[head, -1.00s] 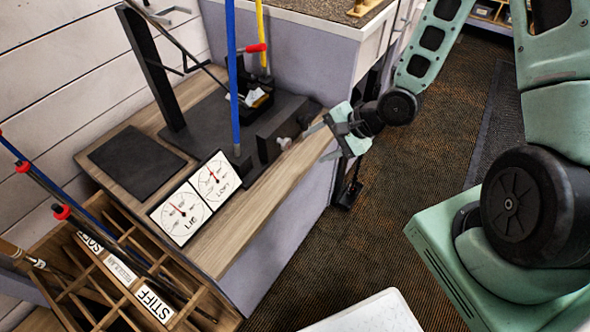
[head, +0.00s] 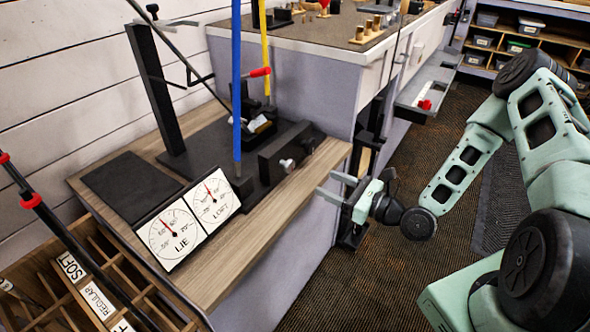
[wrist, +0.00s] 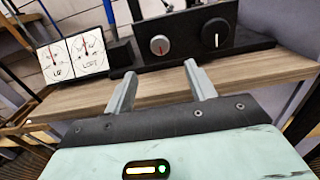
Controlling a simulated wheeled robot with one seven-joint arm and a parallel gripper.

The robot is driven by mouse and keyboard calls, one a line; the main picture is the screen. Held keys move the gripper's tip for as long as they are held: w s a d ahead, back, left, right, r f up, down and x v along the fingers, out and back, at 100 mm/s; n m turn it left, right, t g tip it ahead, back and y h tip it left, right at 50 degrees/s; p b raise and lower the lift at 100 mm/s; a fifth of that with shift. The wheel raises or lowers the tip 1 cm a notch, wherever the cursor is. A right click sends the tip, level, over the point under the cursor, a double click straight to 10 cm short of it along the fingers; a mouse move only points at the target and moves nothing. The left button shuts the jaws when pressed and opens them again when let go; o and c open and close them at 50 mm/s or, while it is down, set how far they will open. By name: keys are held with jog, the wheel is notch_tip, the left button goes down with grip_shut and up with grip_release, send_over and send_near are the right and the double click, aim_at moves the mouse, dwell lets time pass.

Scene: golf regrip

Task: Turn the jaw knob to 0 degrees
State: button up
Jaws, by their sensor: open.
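A black box (head: 275,158) on the bench carries two knobs on its front face. In the wrist view, the left knob is light grey with a red mark (wrist: 160,45); the right one is black with an upright white line (wrist: 215,33). No label shows which is the jaw knob. The grey knob also shows in the head view (head: 287,165). My gripper (head: 327,184) is open and empty in front of the bench edge, apart from both knobs. In the wrist view its fingers (wrist: 160,72) point toward the box, below the grey knob.
LIE (head: 172,235) and LOFT (head: 212,200) dials with red needles stand left of the box. A blue shaft (head: 236,90) and a yellow shaft (head: 265,50) rise behind. A divided wooden rack (head: 110,265) is at lower left.

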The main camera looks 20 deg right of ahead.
aim_at(292, 167)
jog(key=x, duration=1.1)
jog(key=shift+w+a, duration=0.1)
jog(key=shift+w, duration=0.05)
jog(key=shift+c, duration=0.4)
jog(key=c, duration=0.9)
